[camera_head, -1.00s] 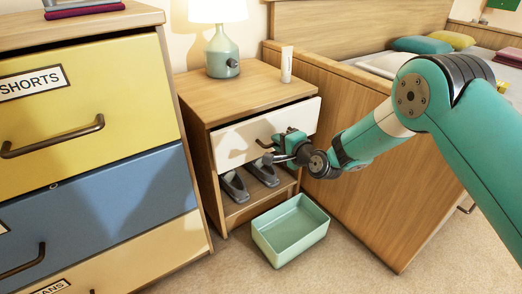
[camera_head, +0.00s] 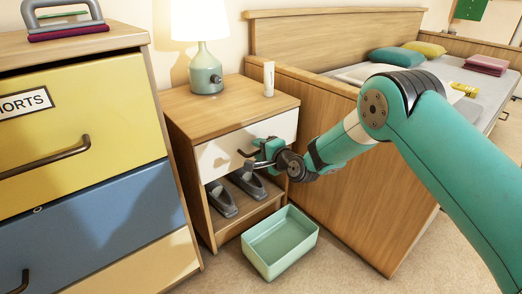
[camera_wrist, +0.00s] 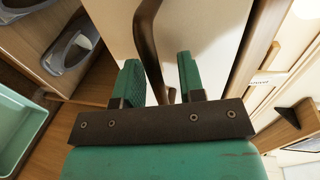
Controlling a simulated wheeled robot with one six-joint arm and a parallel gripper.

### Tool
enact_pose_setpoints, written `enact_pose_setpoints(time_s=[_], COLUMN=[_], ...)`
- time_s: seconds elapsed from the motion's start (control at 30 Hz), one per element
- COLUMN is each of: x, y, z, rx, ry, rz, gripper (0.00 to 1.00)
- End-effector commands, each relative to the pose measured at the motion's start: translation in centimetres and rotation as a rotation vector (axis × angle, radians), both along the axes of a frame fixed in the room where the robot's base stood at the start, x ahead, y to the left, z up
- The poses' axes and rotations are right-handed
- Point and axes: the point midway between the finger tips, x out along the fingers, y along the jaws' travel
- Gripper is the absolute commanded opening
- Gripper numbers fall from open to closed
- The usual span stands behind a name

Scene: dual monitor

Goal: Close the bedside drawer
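The bedside cabinet (camera_head: 222,112) is wooden, with one white drawer (camera_head: 221,153) under its top. The drawer front looks flush or nearly flush with the cabinet front. My gripper (camera_head: 259,158) is at the drawer's dark curved handle (camera_head: 246,153), partly hiding it and the front's right part. In the wrist view, my gripper (camera_wrist: 160,82) has its green fingers apart. The handle (camera_wrist: 148,45) runs between them, closer to the left finger, against the pale drawer front (camera_wrist: 209,30). I cannot tell whether a finger touches it.
Grey shoes (camera_head: 222,199) stand on the cabinet's open lower shelf. A mint bin (camera_head: 281,240) sits on the floor in front. A lamp (camera_head: 204,65) and white tube (camera_head: 269,79) stand on top. A dresser (camera_head: 80,140) is left; a wooden bed (camera_head: 335,140) is right.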

Motion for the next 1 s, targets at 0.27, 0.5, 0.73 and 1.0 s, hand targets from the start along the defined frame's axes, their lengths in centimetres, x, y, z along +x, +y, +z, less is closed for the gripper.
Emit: enact_pose_setpoints(time_s=[0.27,0.5,0.73,1.0], x=[-1.1,-5.1,-9.3,-12.3], y=[-0.7,-4.4,-8.0,-10.4], z=[0.4,1.6,2.4,3.2], rx=[0.000,0.000,0.002,0.001], ry=[0.004,0.009,0.010,0.006], rz=[0.003,-0.001,-0.006,-0.002], gripper=[0.36,0.36,0.36,0.36])
